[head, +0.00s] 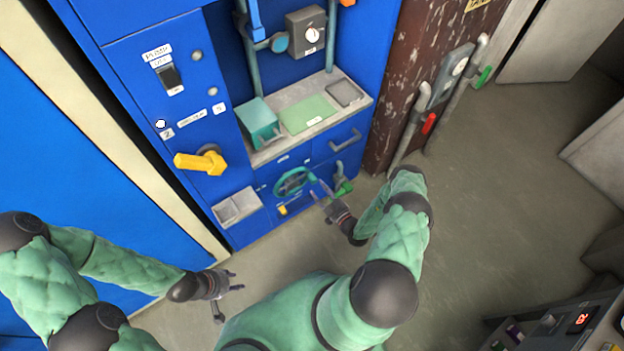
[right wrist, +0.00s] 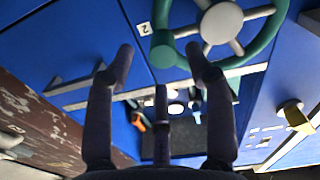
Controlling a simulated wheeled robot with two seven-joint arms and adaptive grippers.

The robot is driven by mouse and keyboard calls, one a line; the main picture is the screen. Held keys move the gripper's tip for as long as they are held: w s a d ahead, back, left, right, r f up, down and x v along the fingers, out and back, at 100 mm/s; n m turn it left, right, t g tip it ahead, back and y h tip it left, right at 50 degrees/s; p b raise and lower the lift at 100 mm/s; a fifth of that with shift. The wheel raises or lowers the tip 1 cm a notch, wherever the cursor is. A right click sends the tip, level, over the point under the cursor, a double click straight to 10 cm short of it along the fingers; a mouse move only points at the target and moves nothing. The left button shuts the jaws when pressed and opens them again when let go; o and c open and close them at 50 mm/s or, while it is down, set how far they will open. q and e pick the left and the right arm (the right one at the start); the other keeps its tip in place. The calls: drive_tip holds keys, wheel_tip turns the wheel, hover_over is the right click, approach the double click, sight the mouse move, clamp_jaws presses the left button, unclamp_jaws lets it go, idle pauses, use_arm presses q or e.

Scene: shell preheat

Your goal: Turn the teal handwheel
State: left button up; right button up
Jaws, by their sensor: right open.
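The teal handwheel (head: 281,184) is on the lower front of the blue cabinet in the head view. In the right wrist view the handwheel (right wrist: 264,42) fills the upper right, with a grey hub and spokes and a round teal knob at its left. My right gripper (head: 320,190) is open just right of the wheel. In the right wrist view its fingers (right wrist: 161,65) are spread, with the knob between the tips and the right fingertip overlapping the rim; contact cannot be told. My left gripper (head: 230,290) is open and empty, low and left, away from the wheel.
A yellow lever (head: 203,161) sticks out from the cabinet at left. A grey open bin (head: 238,207) is left of the wheel. A green-tipped handle (head: 343,186) and a grey drawer handle (head: 345,140) are close to the right gripper.

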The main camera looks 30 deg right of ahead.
sight(315, 182)
drive_tip(key=shift+w+a+b, duration=0.15)
drive_tip(key=shift+w+b, duration=0.05)
drive_tip(key=shift+w, duration=1.4)
drive_tip(key=shift+w+a+b, duration=0.15)
drive_tip(key=shift+w+b, duration=0.05)
drive_tip(key=shift+w, duration=1.35)
clamp_jaws()
drive_tip(key=shift+r, duration=0.1)
drive_tip(key=shift+d, duration=0.1)
